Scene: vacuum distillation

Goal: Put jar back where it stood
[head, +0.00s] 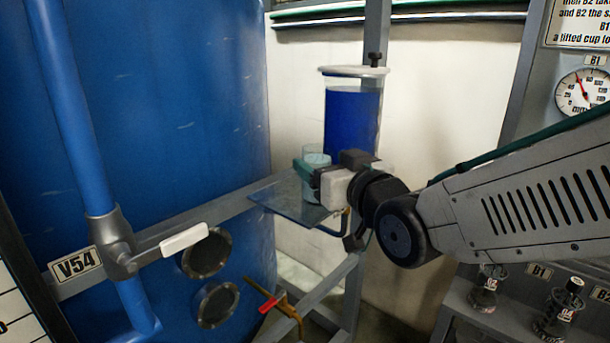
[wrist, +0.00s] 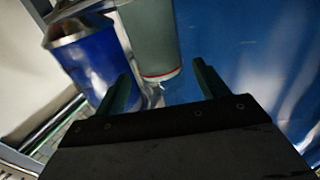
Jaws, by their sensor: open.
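A small clear glass jar (head: 316,160) with pale greenish contents stands upright on a small bluish shelf plate (head: 285,203). My gripper (head: 308,172) is at the jar from the right in the head view, and its fingers hide part of it. In the wrist view the jar (wrist: 150,35) is a grey-green cylinder with a red line near one end, just beyond and between the fingertips. My gripper (wrist: 161,76) is open there, its two green fingers apart. Whether a finger touches the jar I cannot tell.
A taller lidded vessel of blue liquid (head: 352,115) stands close behind the jar. A large blue tank (head: 160,120) fills the left. A gauge panel (head: 583,92) is at the right.

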